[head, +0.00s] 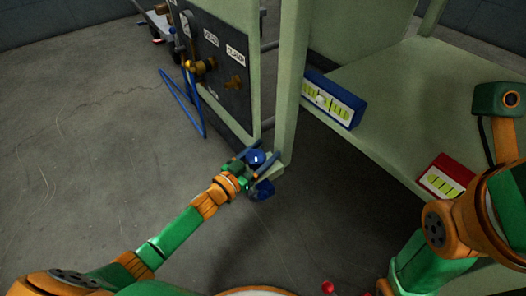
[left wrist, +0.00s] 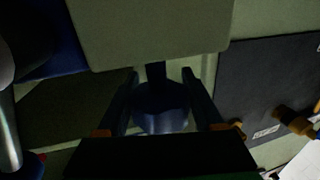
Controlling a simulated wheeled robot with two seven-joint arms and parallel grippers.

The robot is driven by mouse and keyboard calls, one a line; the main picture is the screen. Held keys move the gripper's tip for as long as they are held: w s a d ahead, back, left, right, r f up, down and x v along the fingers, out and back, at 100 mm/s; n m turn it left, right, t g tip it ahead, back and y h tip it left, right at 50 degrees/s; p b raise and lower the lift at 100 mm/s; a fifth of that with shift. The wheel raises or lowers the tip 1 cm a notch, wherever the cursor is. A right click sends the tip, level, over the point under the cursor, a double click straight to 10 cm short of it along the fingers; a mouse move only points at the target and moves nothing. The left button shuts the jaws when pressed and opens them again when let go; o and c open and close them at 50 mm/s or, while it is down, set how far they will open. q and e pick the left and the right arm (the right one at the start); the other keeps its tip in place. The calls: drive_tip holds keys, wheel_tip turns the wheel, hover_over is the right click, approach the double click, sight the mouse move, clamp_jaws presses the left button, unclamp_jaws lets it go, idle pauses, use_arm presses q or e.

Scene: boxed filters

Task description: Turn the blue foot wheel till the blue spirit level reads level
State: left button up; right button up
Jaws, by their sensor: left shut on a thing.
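The blue spirit level (head: 348,119) lies along the edge of the green frame's shelf, right of the upright post. Its pale bubble appears left of the tube's middle, toward the far end. The blue foot wheel (head: 257,157) is at the post's bottom. In the left wrist view the wheel (left wrist: 160,108) shows dark and round under a short stem, between the two fingers. My left gripper (head: 257,162) is shut on the wheel, with a finger on either side. The other blue part (head: 263,190) just below is partly hidden by the gripper. My right gripper does not show.
A red spirit level (head: 440,184) lies on the shelf's right part (head: 405,105). Small red parts (head: 328,287) show at the bottom. The floor left is clear.

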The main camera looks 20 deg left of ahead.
use_arm(q)
drive_tip(key=shift+d+m+g+h, duration=0.1)
drive_tip(key=shift+m+g+h, duration=0.55)
drive_tip(key=shift+h, duration=0.35)
drive_tip(key=shift+s+d+f+m+g+h+b, duration=0.1)
drive_tip(key=shift+d+m+g+h+b, duration=0.05)
drive_tip(key=shift+m+g+h+b, duration=0.35)
drive_tip(key=shift+s+d+f+m+g+h+b, duration=0.1)
drive_tip(key=shift+m+g+h+b, duration=0.2)
drive_tip(key=shift+m+h, duration=0.3)
drive_tip(key=shift+s+d+r+m+g+h+b, duration=0.1)
drive_tip(key=shift+s+d+m+g+h+b, duration=0.05)
drive_tip(key=shift+m+g+h+b, duration=0.65)
drive_tip(key=shift+s+g+h, duration=0.1)
drive_tip(key=shift+g+h, duration=0.3)
drive_tip(key=shift+g, duration=0.05)
drive_tip(key=shift+d+r+m, duration=0.1)
drive_tip(key=shift+m, duration=0.15)
drive_tip(key=o, duration=1.4)
drive_tip(key=shift+c, duration=0.2)
